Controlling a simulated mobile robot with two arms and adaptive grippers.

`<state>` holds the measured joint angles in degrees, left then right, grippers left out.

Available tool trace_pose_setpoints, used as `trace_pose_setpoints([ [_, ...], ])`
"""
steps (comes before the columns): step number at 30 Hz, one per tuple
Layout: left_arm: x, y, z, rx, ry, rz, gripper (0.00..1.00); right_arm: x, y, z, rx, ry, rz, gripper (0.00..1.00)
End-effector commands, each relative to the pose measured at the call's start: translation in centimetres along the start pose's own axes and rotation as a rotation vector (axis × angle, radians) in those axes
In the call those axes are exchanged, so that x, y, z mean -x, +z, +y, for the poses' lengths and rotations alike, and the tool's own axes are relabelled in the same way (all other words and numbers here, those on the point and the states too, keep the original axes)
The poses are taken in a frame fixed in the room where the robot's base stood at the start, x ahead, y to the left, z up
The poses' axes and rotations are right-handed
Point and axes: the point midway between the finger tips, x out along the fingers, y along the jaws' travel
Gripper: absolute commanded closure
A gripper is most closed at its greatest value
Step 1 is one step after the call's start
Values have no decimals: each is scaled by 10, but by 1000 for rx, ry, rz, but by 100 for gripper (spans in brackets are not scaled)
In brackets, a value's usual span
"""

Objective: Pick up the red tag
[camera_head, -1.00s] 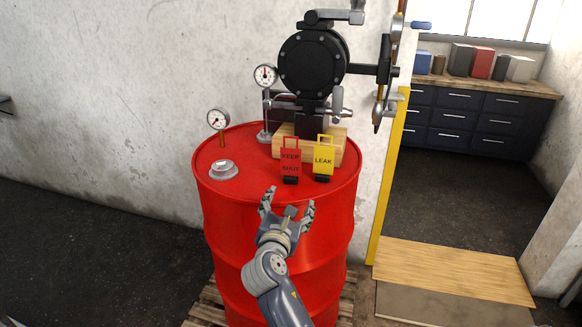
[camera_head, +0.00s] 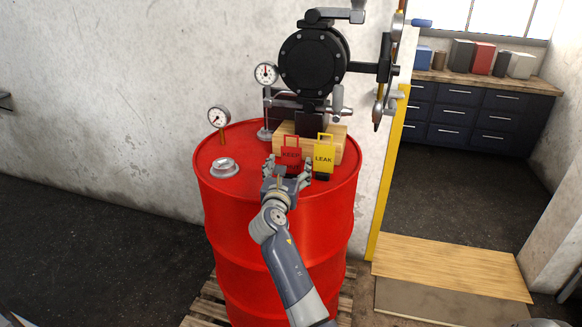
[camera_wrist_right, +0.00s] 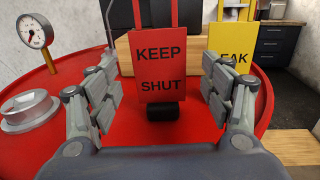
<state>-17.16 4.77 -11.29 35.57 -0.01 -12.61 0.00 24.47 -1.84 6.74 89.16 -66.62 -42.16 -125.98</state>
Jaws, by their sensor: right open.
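The red tag (camera_head: 291,154), marked "KEEP SHUT", stands upright in a small black base on top of the red drum (camera_head: 275,252). It also shows large in the right wrist view (camera_wrist_right: 159,66), with its black base (camera_wrist_right: 164,111) below. My right gripper (camera_head: 288,167) is open, just in front of the tag. In the right wrist view its two fingers (camera_wrist_right: 160,90) stand apart on either side of the tag, with gaps on both sides. The gripper hides the tag's lower part in the head view. My left gripper is not in view.
A yellow "LEAK" tag (camera_head: 324,158) stands close to the right, behind the right finger in the wrist view. Behind are a wooden block (camera_head: 340,146) and a black pump (camera_head: 312,62). A gauge (camera_head: 218,117) and a metal cap (camera_head: 225,167) are at left.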

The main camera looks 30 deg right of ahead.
Motion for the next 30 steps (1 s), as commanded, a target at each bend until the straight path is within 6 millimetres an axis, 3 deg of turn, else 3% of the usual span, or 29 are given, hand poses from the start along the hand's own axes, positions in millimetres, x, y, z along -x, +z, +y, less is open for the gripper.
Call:
trace_pose_setpoints([
  [4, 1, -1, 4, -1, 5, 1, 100, -15, 0, 1, 1, 1, 1, 27],
  [12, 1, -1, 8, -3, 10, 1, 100, -17, -1, 0, 0, 1, 1, 27],
  [19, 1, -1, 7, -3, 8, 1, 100, -17, -1, 0, 0, 1, 1, 75],
  [30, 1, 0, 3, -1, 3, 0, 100, -17, 1, 0, -1, 0, 0, 75],
])
